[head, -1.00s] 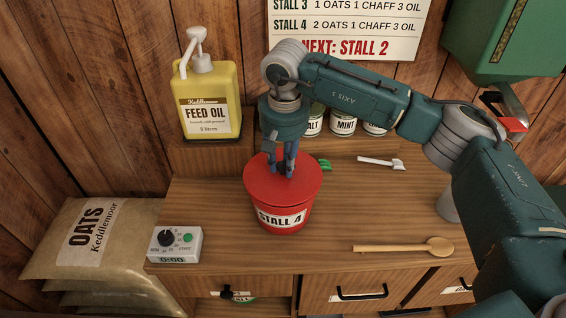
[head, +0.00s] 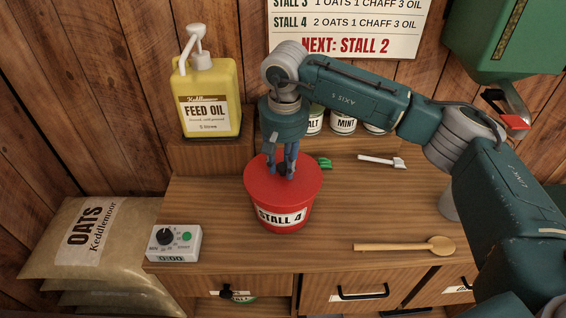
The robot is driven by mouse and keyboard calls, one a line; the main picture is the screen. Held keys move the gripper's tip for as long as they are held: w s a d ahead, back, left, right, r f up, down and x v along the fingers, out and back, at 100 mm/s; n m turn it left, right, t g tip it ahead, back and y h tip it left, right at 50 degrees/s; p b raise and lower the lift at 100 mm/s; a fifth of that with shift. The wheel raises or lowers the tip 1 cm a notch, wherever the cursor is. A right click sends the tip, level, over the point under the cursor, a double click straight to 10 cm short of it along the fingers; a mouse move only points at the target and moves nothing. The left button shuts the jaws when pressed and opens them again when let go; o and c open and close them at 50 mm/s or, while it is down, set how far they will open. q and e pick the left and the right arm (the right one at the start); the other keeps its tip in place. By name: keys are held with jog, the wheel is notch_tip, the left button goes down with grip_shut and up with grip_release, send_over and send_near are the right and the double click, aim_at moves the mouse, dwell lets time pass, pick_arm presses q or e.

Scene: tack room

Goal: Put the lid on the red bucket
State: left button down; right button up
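The red bucket (head: 265,214) stands upright on the wooden counter, its white label reading "STALL 4". The red lid (head: 262,187) lies over the bucket's mouth, looks level, and covers the whole opening. My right gripper (head: 287,170) points straight down at the lid's middle, with its fingers closed around the small dark knob there. The fingers partly hide the knob. My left gripper is not in view.
A yellow feed oil jug (head: 208,98) stands on a raised ledge behind left. A timer (head: 174,243) sits at the front left, and a wooden spoon (head: 405,247) lies at the right.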

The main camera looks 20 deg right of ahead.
aim_at(284, 174)
jog(key=shift+r, duration=0.1)
notch_tip(284, 174, up, 11)
jog(key=s+p, duration=0.1)
jog(key=p, duration=0.4)
jog(key=shift+s+a, duration=0.15)
jog(key=shift+s, duration=0.05)
dwell(0.6)
dwell(0.4)
